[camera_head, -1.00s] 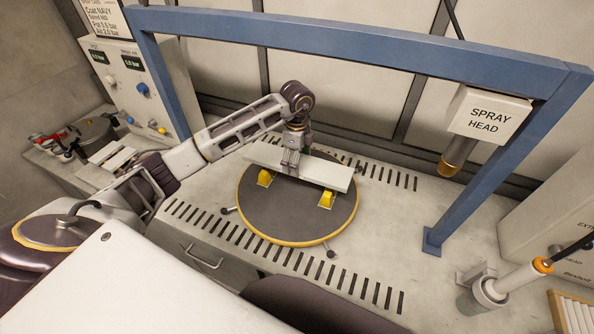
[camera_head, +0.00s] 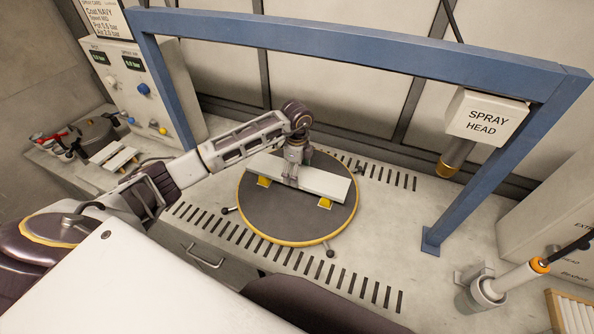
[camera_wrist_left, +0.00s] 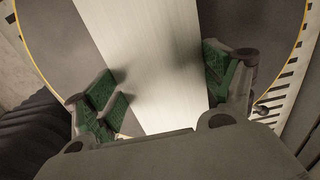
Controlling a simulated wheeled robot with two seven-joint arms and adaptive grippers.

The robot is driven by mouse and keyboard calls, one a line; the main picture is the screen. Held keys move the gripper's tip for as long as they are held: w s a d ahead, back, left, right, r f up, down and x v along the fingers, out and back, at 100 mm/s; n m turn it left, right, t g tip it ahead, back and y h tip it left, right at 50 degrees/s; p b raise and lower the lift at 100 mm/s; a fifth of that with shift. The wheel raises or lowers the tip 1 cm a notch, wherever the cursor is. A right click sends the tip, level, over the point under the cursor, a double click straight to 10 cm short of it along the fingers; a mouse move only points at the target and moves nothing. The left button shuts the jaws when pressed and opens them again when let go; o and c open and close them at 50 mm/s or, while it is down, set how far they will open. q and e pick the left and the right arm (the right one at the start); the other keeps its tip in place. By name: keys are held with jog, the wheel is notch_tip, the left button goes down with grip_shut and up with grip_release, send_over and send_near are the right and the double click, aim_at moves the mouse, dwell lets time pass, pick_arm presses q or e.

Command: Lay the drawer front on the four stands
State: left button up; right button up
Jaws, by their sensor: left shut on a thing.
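The drawer front (camera_head: 326,184) is a long pale panel over the round dark turntable (camera_head: 280,222). Two yellow stands show at its near edge, a left one (camera_head: 264,182) and a right one (camera_head: 325,203). Any stands on the far side are hidden. My left gripper (camera_head: 291,180) comes down from above and is shut on the panel near its middle. In the left wrist view the gripper's green pads (camera_wrist_left: 165,80) flank the panel (camera_wrist_left: 150,40). The panel lies nearly flat, very close above or on the stands; I cannot tell whether it touches.
A blue frame (camera_head: 370,42) spans the slotted bench (camera_head: 395,255). The spray head (camera_head: 487,115) hangs at its right. A control box (camera_head: 140,85) stands at the left, with a small rack (camera_head: 113,156) in front. The bench around the turntable is mostly clear.

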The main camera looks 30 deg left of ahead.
pick_arm(q)
jog(key=shift+f, duration=0.2)
dwell(0.3)
jog(key=o, duration=1.3)
jog(key=shift+r, duration=0.2)
notch_tip(320, 180, up, 12)
jog(key=shift+f+b, duration=0.1)
jog(key=shift+b, duration=0.9)
